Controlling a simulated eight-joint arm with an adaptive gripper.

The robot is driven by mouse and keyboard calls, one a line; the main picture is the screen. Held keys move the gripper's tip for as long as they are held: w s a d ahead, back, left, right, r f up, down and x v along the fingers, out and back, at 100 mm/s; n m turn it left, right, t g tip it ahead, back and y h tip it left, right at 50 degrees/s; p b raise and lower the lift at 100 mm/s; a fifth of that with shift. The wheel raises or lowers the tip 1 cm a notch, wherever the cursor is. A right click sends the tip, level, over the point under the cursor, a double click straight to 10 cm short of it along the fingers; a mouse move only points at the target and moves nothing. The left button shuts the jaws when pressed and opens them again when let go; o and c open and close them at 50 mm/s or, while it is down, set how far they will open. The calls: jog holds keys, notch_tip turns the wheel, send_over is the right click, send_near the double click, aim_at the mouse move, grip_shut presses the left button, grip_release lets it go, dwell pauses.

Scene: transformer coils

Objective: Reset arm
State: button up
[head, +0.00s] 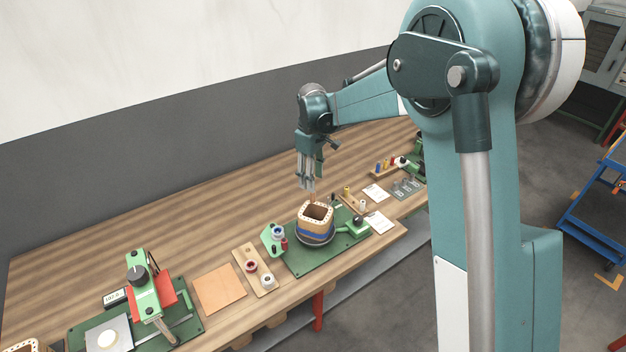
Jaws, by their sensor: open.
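My gripper (308,187) hangs fingers-down above the workbench (130,232), over the far side of a tan, square, hollow coil former (317,214). The gripper is open and nothing shows between its fingers. The former sits on a dark round base with a blue band, on a green board (300,262). A gap between the fingertips and the former is hard to judge from this angle. My arm reaches in from the right.
A green press-like device (145,285) with red parts stands at the front left. A wooden strip with spools (254,270) and an orange-brown sheet (220,288) lie left of the board. More small tools stand at right. The bench's rear left is clear; a grey wall (120,160) stands behind.

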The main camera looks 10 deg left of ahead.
jog(key=shift+r, duration=0.4)
jog(key=shift+d, duration=0.1)
dwell(0.6)
jog(key=s+d+r+m+t+b, duration=0.1)
jog(key=s+d+r+m, duration=0.1)
jog(key=s+d+r, duration=0.45)
jog(key=s+d+r+m+t+b, duration=0.15)
jog(key=s+d, duration=0.25)
jog(key=d, duration=0.5)
jog(key=s+d+r+m+t+b, duration=0.1)
jog(key=s+d+r+m, duration=0.2)
jog(key=s+d+r, duration=0.3)
jog(key=s+d+f+m+t+b, duration=0.1)
jog(key=s+d+f+m+b, duration=0.1)
jog(key=s+d, duration=0.6)
jog(key=s+d+f+m+t+b, duration=0.2)
jog(key=s+d+f+m, duration=0.3)
jog(key=s, duration=1)
jog(key=shift+s+d+f, duration=0.3)
jog(key=shift+d, duration=1.5)
